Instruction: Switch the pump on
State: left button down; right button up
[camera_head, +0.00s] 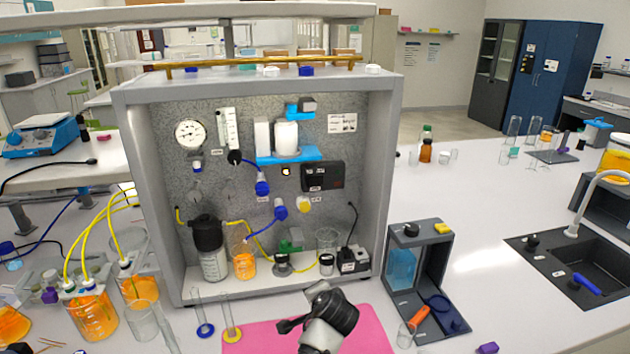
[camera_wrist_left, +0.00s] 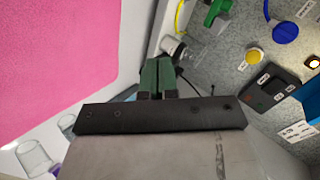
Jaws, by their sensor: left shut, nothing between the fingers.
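A small black box with white labels (camera_head: 352,260), likely the pump, stands on the rig floor at lower right, with a black cable rising from it. I cannot read its switch state. A black unit with a dark display (camera_head: 322,176) is on the rig's back panel; it also shows in the left wrist view (camera_wrist_left: 270,90). My left gripper's green fingers (camera_wrist_left: 158,80) are shut and empty, and cover what lies behind them. My right gripper is not in view.
A pink mat (camera_head: 262,338) lies before the rig (camera_head: 385,150). Beakers and a bottle stand on the rig floor. Two glass cylinders (camera_head: 230,318) stand by the mat's left edge. A grey open stand (camera_head: 425,230) is right of the rig. The bench farther right has free room.

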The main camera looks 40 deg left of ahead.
pick_arm(q)
jog(key=w+a+r+m+y, duration=0.1)
jog(key=w+a+r+y, duration=0.1)
jog(key=w+r, duration=0.4)
jog(key=w+a+r+m+t+y, duration=0.1)
jog(key=w+r, duration=0.6)
jog(key=r, duration=0.8)
jog(key=shift+w+a+r+y+p, duration=0.15)
jog(key=shift+a+r+y+p, duration=0.25)
jog(key=shift+y, duration=0.4)
jog(key=shift+f, duration=0.1)
